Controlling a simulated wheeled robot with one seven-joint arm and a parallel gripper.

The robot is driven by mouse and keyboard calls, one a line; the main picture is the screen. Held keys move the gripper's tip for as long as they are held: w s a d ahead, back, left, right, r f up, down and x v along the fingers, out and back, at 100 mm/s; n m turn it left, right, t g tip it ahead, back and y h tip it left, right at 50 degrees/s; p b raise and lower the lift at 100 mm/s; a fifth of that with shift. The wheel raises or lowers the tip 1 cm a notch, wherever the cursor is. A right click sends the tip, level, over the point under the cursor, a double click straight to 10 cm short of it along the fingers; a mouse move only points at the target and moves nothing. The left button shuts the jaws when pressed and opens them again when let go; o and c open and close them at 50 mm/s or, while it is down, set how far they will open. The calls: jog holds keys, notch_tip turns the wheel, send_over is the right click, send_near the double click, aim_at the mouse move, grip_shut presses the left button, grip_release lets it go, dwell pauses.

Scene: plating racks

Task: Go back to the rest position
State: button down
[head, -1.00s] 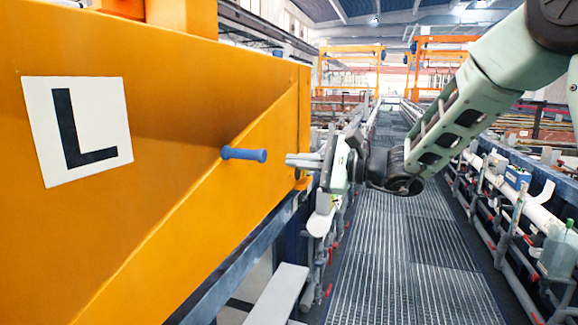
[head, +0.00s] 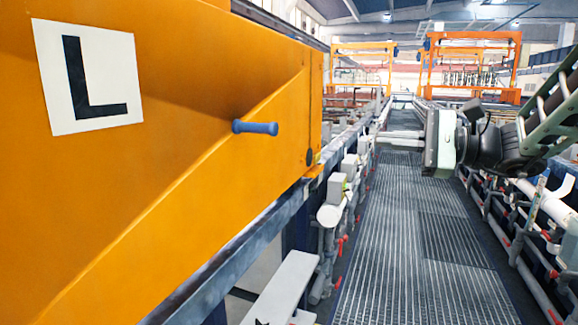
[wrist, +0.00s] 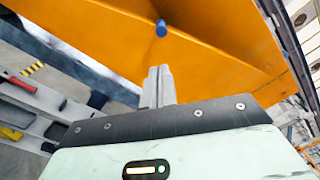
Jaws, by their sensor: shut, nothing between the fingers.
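My gripper (head: 385,137) is in the head view, right of centre, over the grated walkway, with its fingers pointing left. The fingers are together with nothing between them; they also show in the wrist view (wrist: 159,86). A blue handle (head: 255,128) sticks out from the side of the orange beam (head: 215,170), left of my gripper and clear of it. The handle shows in the wrist view (wrist: 161,28) beyond the fingertips. A white plate with a black "L" (head: 88,77) is on the beam.
The grated walkway (head: 405,270) runs straight ahead and looks clear. Pipes with red valves (head: 510,240) line its right side. Grey fittings and a pipe (head: 330,213) line its left. Orange frames (head: 470,65) stand far back.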

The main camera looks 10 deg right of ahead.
jog(key=s+a+f+n+g+h, duration=0.4)
jog(key=s+a+f+n+g, duration=0.6)
jog(key=s+a+f, duration=0.55)
jog(key=s+a+f+n+h, duration=0.2)
jog(key=s+f+n+h, duration=0.6)
jog(key=n, duration=0.4)
jog(key=shift+s+n+g+h, duration=0.3)
jog(key=shift+s+h, duration=0.55)
jog(key=shift+h, duration=0.15)
jog(key=shift+a, duration=0.2)
